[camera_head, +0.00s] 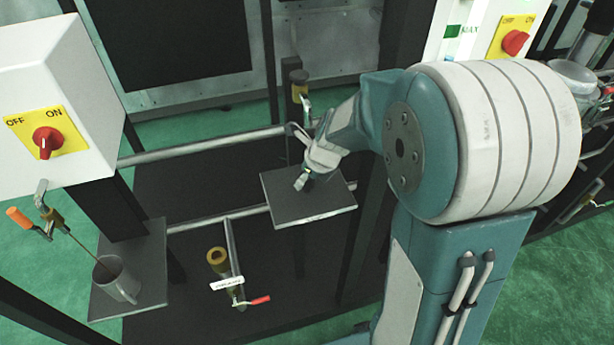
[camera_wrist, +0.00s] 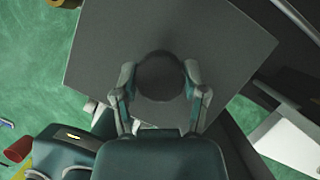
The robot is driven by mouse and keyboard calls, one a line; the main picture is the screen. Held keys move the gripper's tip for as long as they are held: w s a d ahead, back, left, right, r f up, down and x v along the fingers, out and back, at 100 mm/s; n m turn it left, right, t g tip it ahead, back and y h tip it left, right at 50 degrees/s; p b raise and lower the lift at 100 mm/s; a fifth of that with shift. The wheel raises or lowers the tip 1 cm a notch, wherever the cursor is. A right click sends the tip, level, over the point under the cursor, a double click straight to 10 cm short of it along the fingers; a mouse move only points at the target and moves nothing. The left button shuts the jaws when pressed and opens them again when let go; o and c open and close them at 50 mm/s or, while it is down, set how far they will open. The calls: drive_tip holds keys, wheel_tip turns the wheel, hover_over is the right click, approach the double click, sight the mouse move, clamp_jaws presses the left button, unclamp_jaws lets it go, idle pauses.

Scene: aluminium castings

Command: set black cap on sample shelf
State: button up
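The black cap (camera_wrist: 160,78) is a dark round disc in the wrist view, between the two fingertips of my gripper (camera_wrist: 160,72). Both fingertips appear to touch its sides, so my gripper looks shut on it. Behind the cap is a flat dark grey square plate, the sample shelf (camera_wrist: 110,40). The cap cannot be made out there. Whether the cap touches the shelf or hangs just above it, I cannot tell.
Switch boxes (camera_head: 62,95) flank the rig.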

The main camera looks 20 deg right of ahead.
drive_tip(key=o, duration=0.3)
drive_tip(key=shift+r, duration=0.15)
drive_tip(key=shift+s+d+r, duration=0.1)
drive_tip(key=shift+r, duration=0.2)
drive_tip(key=s+d, duration=0.6)
drive_tip(key=s, duration=0.5)
drive_tip(key=s+a+r+n+h, duration=0.1)
drive_tip(key=s+a+r+n, duration=0.2)
drive_tip(key=n, duration=1.2)
drive_tip(key=s+a+r+n+t+h, duration=0.1)
drive_tip(key=s+a+r+n, duration=0.3)
drive_tip(key=s+r+n, duration=0.3)
drive_tip(key=shift+s+r+n+t, duration=0.3)
drive_tip(key=shift+r+n, duration=1.65)
drive_tip(key=shift+n, duration=1.95)
drive_tip(key=shift+w+a, duration=0.1)
